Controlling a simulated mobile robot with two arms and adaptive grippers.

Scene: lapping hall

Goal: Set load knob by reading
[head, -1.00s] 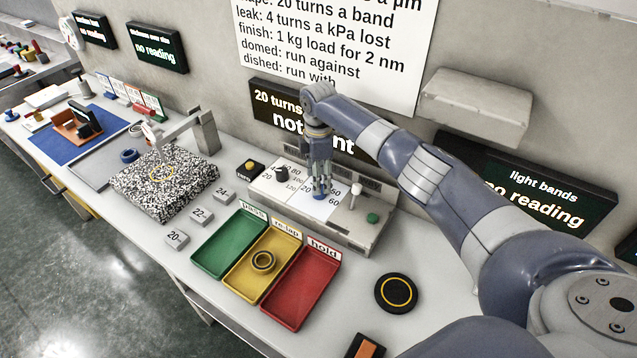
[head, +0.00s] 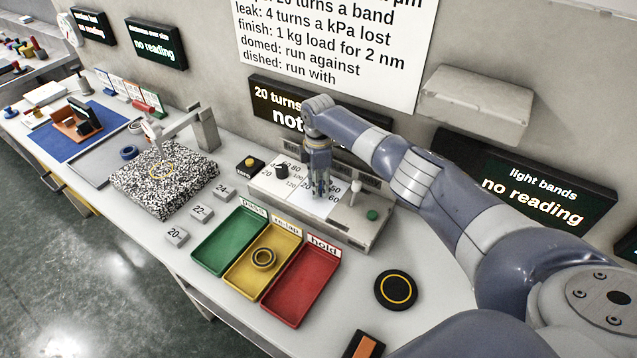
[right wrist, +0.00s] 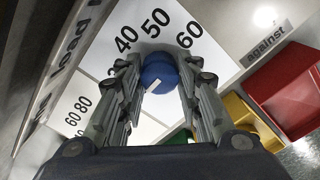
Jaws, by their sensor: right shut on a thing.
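The blue load knob (right wrist: 160,72) shows in the right wrist view on a white dial plate with the numbers 40, 50 and 60 beyond it. A small white mark shows on the knob. My right gripper (right wrist: 160,88) has its two fingers around the knob, shut on it. In the head view my right gripper (head: 318,190) points down over the control box (head: 350,230), and its fingers hide most of the knob. The wall chart (head: 340,45) reads "finish: 1 kg load for 2 nm". My left gripper is not in view.
A black knob (head: 281,171), a small lever (head: 354,191) and a green button (head: 372,215) share the box. Green (head: 212,262), yellow (head: 236,281) and red (head: 288,312) trays stand in front; the yellow one holds a ring. A black disc (head: 396,290) lies right.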

